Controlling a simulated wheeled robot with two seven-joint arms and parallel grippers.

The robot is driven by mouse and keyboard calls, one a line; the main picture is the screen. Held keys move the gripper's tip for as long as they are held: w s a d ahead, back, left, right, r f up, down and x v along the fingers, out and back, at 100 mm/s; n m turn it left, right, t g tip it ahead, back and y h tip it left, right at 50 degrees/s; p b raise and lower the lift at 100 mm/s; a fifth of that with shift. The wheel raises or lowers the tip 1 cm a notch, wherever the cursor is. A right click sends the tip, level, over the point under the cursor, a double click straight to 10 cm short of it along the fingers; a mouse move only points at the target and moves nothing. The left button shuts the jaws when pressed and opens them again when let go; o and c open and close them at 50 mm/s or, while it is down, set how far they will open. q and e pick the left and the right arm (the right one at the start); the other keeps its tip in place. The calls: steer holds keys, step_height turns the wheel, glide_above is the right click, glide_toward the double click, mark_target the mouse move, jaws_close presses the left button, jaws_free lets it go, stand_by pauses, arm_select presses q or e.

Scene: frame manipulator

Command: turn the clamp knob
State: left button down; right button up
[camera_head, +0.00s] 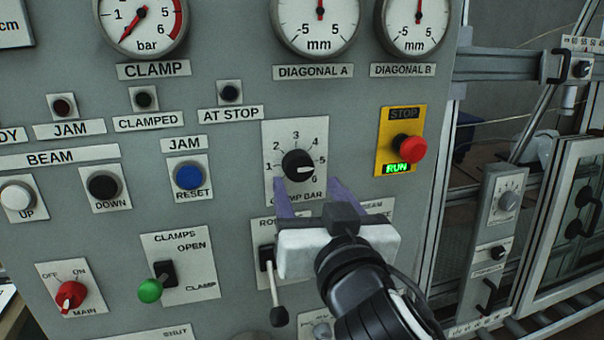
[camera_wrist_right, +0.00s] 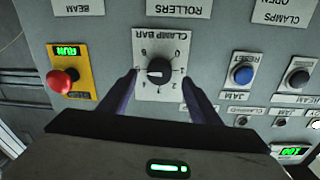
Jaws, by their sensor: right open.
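In the right wrist view the knob (camera_wrist_right: 159,70) appears upside down, between the fingers. My right gripper (camera_head: 308,188) is open, its two purple fingers pointing at the knob from just below in the head view. The fingers stand apart on either side and do not visibly grip it. My left gripper is not in view.
Around the knob are a red stop button (camera_head: 411,149) on a yellow plate, a blue reset button (camera_head: 188,177), a green-tipped clamps lever (camera_head: 151,290) and a black-tipped rollers lever (camera_head: 279,315). The clamp gauge (camera_head: 141,18) needle points low left.

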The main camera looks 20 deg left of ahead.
mark_target(300, 172)
steer(key=x, duration=0.5)
steer(key=shift+s, duration=0.1)
steer(key=c, duration=1.1)
steer(key=shift+o, duration=0.3)
